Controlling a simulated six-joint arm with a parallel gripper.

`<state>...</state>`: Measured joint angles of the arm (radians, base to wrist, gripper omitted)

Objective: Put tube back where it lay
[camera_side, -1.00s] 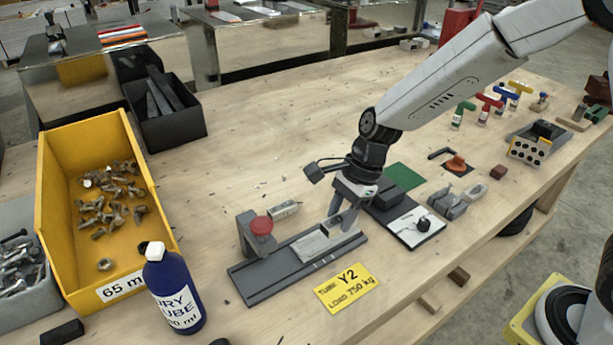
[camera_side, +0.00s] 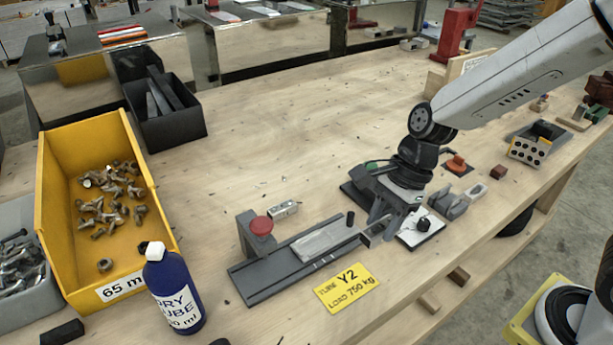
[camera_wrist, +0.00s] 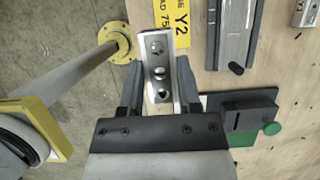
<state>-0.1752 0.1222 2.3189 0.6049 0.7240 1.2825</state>
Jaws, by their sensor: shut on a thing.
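The tube is a short, bright aluminium piece with several round holes in its face. It shows in the wrist view (camera_wrist: 152,58) between the fingers of my gripper (camera_wrist: 159,78), which is shut on it. A grey flat bar (camera_side: 322,238) lies along the fixture. The fingers hide part of the tube.
A yellow Y2 card (camera_side: 347,287) lies in front of the fixture. Yellow bin (camera_side: 52,215) and blue bottle (camera_side: 174,292) stand left.

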